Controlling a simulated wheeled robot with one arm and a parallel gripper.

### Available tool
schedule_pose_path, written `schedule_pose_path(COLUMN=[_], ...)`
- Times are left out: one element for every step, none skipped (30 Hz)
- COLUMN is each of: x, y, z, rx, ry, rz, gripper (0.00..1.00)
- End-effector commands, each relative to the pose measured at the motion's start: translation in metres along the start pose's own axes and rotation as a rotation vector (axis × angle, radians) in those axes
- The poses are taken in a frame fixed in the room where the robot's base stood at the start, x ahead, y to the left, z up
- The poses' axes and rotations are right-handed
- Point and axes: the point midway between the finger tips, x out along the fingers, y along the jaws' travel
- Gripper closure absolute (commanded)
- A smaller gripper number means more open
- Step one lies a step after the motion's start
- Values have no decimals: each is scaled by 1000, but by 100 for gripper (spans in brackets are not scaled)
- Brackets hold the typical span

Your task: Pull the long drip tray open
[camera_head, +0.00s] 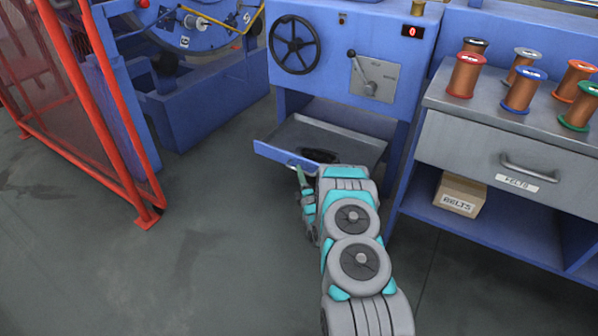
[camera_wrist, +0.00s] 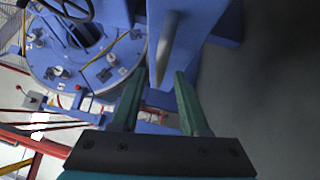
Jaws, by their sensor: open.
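The long drip tray (camera_head: 345,139) is a shallow grey tray with a blue front, standing out from under the blue machine. A dark patch lies in it near the front. Its bar handle (camera_wrist: 167,47) shows in the wrist view on the blue front panel (camera_wrist: 195,40). My gripper (camera_wrist: 159,78) is open, with its two green fingers at the near end of the handle. That end appears between the fingertips; I cannot tell whether they touch it. In the head view my gripper (camera_head: 302,174) is at the tray front, and my arm hides part of it.
The blue machine (camera_head: 330,50) has a black handwheel (camera_head: 295,44) and a lever (camera_head: 362,70) above the tray. A bench with a grey drawer (camera_head: 470,145), spools and a belts box (camera_head: 460,194) stands right. A red guard frame (camera_head: 100,110) stands left. Floor before the tray's left is clear.

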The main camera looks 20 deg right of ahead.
Motion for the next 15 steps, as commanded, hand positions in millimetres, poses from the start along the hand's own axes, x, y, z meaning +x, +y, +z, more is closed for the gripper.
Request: schedule_pose_path(x=[-8, -13, -19, -24, -28, -34, -38, -41, -44, -47, -49, -51, -53, -54, -54], y=[0, 0, 0, 0, -1, -1, -1, -1, 0, 0, 0, 0, 0, 0, -1], z=[0, 0, 1, 1, 1, 1, 1, 1, 1, 0, 0, 0, 0, 0, 0], rx=[1, 0, 1, 1, 1, 1, 0, 0, 0, 0, 0, 0, 0, 0, 0], ry=[0, 0, -1, -1, -1, -1, -1, -1, -1, 0, 0, 0, 0, 0, 0], rz=[-3, -1, 0, -2, -4, -5, -4, -2, 1, 1, 1, 0, -1, -1, -1], gripper=[55, 55, 55, 55, 55, 55, 55, 55, 55, 55, 55, 55, 55, 55, 55])
